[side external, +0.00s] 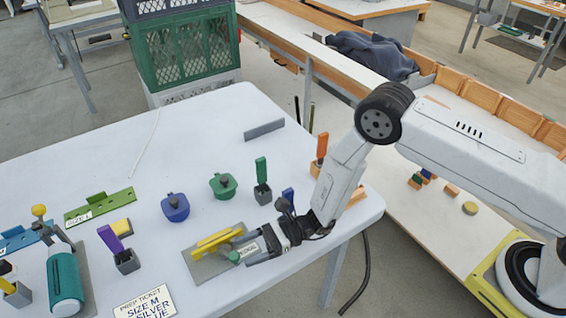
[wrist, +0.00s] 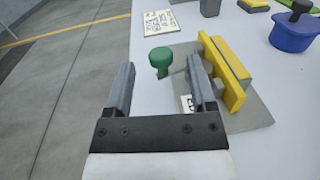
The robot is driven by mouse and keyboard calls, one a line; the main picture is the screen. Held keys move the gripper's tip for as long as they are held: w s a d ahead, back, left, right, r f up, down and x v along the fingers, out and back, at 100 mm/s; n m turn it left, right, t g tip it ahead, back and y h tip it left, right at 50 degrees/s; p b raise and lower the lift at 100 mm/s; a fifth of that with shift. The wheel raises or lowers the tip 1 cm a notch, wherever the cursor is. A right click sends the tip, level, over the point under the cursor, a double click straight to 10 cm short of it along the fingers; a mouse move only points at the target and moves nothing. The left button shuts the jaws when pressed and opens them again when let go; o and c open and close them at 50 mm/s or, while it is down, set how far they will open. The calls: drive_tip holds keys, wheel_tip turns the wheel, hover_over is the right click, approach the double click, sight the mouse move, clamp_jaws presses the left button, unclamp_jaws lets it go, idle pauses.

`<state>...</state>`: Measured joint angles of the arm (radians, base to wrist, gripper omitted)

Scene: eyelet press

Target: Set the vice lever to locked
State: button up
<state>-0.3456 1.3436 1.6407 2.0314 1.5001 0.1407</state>
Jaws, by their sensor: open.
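The vice has yellow jaws (side external: 214,241) on a grey base plate (side external: 203,268), near the front middle of the table. In the wrist view its yellow jaws (wrist: 228,72) stand right of my gripper. A round green knob, apparently the lever's end (side external: 234,257), is beside the jaws. The knob (wrist: 160,57) shows just beyond my fingertips, in line with the gap between them. A white label (wrist: 187,103) on the plate is partly hidden by my right finger, its text unreadable. My gripper (wrist: 160,72) is open and empty, with its fingers low beside the vice.
A printed prep ticket (side external: 145,302) lies at the table's front. A blue pot (side external: 175,207) and a green pot (side external: 223,186) stand behind the vice. Holders with a purple handle (side external: 111,240) and a green handle (side external: 262,172) stand nearby. A teal press (side external: 66,280) is at left.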

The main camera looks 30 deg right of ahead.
drive_tip(key=shift+s+d, duration=0.15)
drive_tip(key=shift+d, duration=0.95)
